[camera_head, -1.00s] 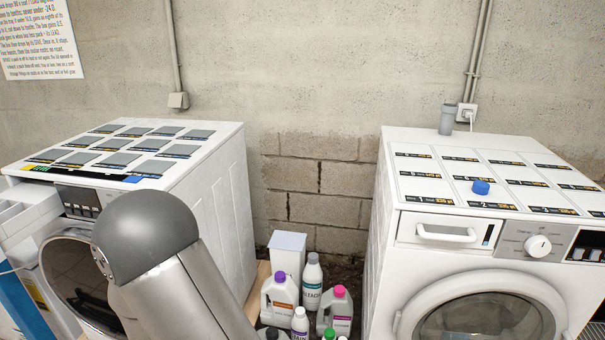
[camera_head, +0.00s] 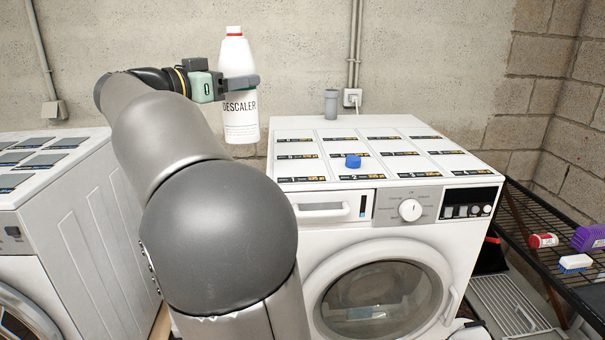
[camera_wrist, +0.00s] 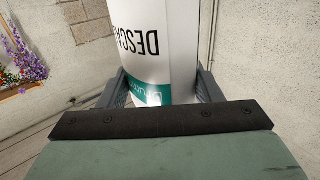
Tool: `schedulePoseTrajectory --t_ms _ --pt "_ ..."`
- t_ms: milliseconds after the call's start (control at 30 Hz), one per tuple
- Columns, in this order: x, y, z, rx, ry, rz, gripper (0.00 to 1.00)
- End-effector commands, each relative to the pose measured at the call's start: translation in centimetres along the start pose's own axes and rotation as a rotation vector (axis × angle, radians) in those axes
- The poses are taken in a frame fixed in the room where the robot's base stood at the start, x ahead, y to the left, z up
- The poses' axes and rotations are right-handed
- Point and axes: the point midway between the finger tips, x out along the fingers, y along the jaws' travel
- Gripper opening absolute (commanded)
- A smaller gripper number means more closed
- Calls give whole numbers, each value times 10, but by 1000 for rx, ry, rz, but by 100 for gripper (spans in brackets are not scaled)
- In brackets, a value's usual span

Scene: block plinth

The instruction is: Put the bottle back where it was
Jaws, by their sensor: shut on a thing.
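In the wrist view the bottle (camera_wrist: 155,50) fills the space between the two fingers, and a teal label band shows near my gripper (camera_wrist: 160,90). The bottle's base appears clear of any surface.
The left washer (camera_head: 75,185) has grey panels on top. A wire rack (camera_head: 545,235) at right holds small items. My arm hides the gap between the washers.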

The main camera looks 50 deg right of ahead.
Motion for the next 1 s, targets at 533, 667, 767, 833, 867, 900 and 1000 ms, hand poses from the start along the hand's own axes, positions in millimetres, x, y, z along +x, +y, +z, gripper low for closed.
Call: schedulePoseTrajectory --t_ms 533,667,767,833,867,900,1000 --pt "91 29 4 -8 2 47 27" --pt "118 27 24 -8 2 45 27" --pt "130 26 39 -7 3 43 27" --pt "136 26 46 -5 3 42 27" --pt "137 26 48 -4 3 42 27" --pt "139 26 50 -3 3 41 27" --pt "143 25 56 -5 3 41 27"
